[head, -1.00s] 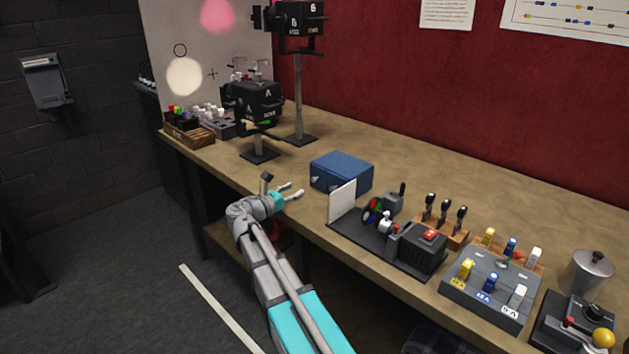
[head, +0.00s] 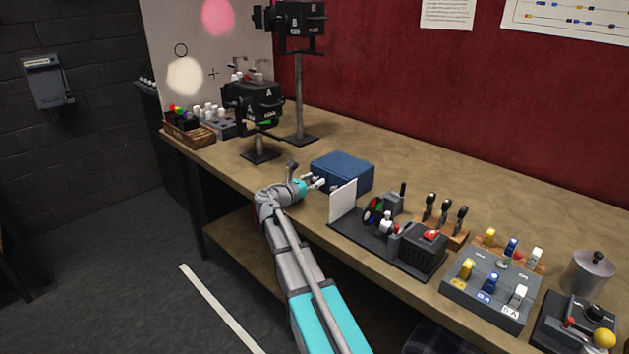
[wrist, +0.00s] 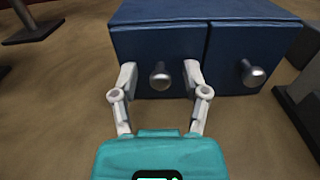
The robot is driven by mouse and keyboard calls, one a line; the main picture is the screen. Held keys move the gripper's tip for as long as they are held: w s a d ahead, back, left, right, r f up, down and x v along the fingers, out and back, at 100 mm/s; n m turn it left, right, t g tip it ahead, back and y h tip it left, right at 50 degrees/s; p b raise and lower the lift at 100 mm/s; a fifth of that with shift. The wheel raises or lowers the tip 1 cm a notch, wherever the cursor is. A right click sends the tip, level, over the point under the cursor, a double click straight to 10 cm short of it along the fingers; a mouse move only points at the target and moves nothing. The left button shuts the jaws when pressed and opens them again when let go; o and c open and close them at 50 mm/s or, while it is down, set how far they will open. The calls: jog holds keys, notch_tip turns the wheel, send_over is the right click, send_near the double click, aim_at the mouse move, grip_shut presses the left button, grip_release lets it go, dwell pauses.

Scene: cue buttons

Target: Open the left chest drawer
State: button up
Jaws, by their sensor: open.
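A small blue chest (head: 345,170) stands on the workbench. In the wrist view its front shows two drawers side by side, each with a round metal knob. The left drawer (wrist: 185,42) and the right drawer (wrist: 253,45) both look shut. My gripper (wrist: 160,80) is open, with one finger on each side of the left drawer's knob (wrist: 160,76). The fingertips are close to the drawer front; I cannot tell if they touch it. The right drawer's knob (wrist: 252,74) is clear of the fingers. In the head view my gripper (head: 318,182) partly hides the chest's front.
A white panel (head: 342,201) on a dark base stands just right of the chest. Lamp A (head: 252,103) stands on the bench to the left. A control box with switches (head: 490,287) is farther right. Bare bench lies left of the chest.

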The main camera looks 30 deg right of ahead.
grip_shut()
